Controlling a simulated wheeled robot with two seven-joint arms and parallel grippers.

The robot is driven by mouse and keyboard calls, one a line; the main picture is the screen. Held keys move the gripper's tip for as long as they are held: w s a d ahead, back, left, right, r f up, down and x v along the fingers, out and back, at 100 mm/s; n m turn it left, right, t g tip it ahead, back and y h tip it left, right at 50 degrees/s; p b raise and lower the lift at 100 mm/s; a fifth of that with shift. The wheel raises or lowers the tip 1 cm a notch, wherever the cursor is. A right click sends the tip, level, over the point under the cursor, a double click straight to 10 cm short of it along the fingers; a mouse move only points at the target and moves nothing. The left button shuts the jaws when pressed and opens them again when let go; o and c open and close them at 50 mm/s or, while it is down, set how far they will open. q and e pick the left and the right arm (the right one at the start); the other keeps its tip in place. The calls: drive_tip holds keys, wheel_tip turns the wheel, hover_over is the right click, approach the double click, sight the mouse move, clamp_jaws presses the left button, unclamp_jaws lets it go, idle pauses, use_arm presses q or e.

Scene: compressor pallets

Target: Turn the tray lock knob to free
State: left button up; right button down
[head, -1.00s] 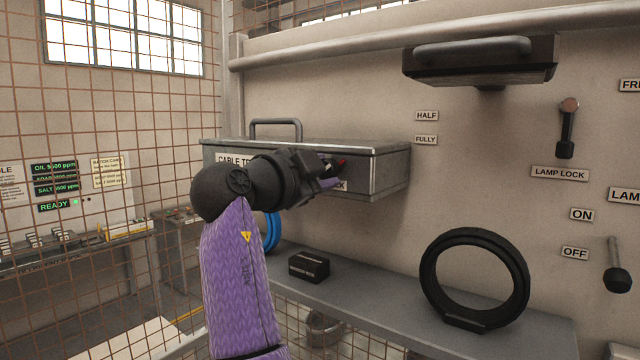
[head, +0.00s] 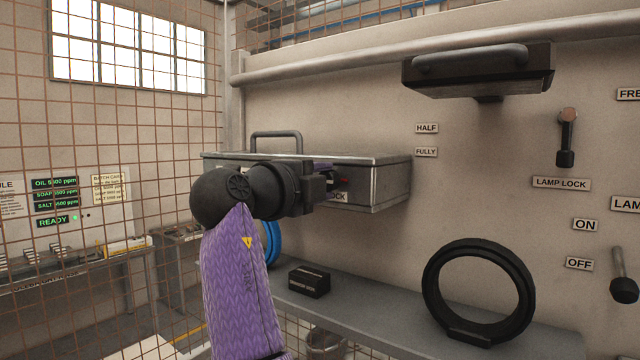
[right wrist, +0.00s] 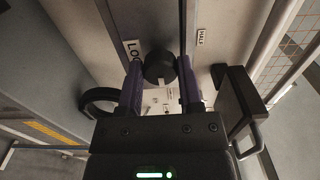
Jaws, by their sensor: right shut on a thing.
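The cable tray (head: 376,188) is a grey metal box on the wall with a handle on top. Its lock label, partly covered, shows "OCK" (head: 337,197). The tray lock knob shows in the right wrist view as a dark round knob (right wrist: 158,68) between the two purple fingers. My right gripper (head: 330,179) is at the tray's front face, shut on the knob; it also shows in the right wrist view (right wrist: 160,88). In the head view the gripper hides most of the knob, and a small red part (head: 343,181) shows beside the fingers. My left gripper is not in view.
A shelf (head: 390,318) below holds a black ring (head: 478,249) on a foot and a small black box (head: 309,281). A lamp lock lever (head: 566,138) and a handled hood (head: 478,73) are on the wall at right. Wire mesh stands at left.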

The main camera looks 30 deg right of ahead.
idle(0.5)
drive_tip(key=shift+c, duration=1.3)
unclamp_jaws()
drive_tip(key=shift+a, duration=0.1)
drive_tip(key=b+v, duration=0.3)
drive_tip(key=v, duration=0.6)
drive_tip(key=shift+s+a, duration=0.25)
drive_tip(key=shift+a, duration=0.1)
